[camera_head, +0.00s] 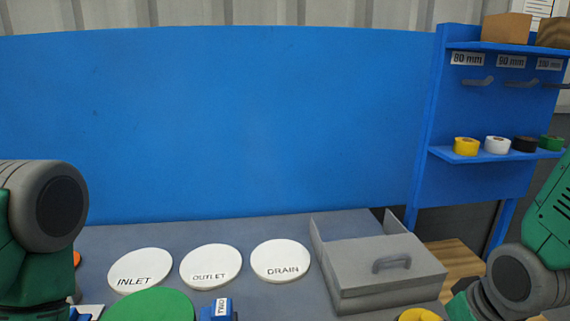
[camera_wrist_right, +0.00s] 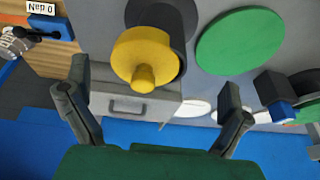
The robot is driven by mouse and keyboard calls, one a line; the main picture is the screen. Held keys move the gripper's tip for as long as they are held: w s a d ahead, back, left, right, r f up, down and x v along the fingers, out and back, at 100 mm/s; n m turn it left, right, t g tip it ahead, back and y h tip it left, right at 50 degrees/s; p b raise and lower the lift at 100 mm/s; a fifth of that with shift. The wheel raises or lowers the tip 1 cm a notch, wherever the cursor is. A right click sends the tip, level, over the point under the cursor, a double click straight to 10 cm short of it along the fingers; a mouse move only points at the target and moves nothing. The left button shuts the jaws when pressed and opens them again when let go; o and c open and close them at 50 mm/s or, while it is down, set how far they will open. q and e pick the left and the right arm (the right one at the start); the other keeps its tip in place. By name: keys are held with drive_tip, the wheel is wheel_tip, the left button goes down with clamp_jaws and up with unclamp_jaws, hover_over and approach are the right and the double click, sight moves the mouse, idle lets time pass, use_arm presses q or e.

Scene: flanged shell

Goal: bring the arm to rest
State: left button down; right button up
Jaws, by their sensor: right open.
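My right gripper (camera_wrist_right: 155,80) is open in the wrist view, its two dark fingers spread apart. A yellow round cap with a knob (camera_wrist_right: 143,58) on a dark grey cylinder (camera_wrist_right: 165,14) shows between and beyond the fingers. I see no contact with it, and the gap in depth is hard to judge. In the head view my right arm comes in at the lower right, and its fingers are not clearly visible. My left arm stands at the left edge; its gripper is out of view. A yellow edge (camera_head: 420,315) shows at the bottom of the head view.
White discs marked INLET (camera_head: 140,270), OUTLET (camera_head: 211,265) and DRAIN (camera_head: 281,260) lie on the grey table. A green disc (camera_head: 150,306) and blue block (camera_head: 217,312) are in front. A grey drawer box (camera_head: 385,280) stands right, near a blue tape shelf (camera_head: 500,154).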

drive_tip(key=s+d+f+m+g, duration=0.1)
drive_tip(key=s+f+g, duration=0.1)
drive_tip(key=s+f, duration=0.85)
drive_tip(key=s+f+g, duration=0.2)
drive_tip(key=s+f, duration=0.6)
drive_tip(key=f, duration=0.5)
drive_tip(key=shift+n+t+h, duration=0.3)
drive_tip(key=shift+n+t, duration=0.1)
drive_tip(key=shift+n, duration=0.1)
drive_tip(key=f+b, duration=0.1)
drive_tip(key=b, duration=0.1)
drive_tip(key=w+f+b, duration=0.1)
drive_tip(key=f, duration=0.1)
drive_tip(key=w+a+f+b, duration=0.1)
drive_tip(key=f+b, duration=0.1)
drive_tip(key=shift+f+b, duration=0.1)
drive_tip(key=shift+b, duration=0.25)
drive_tip(key=shift+d, duration=0.1)
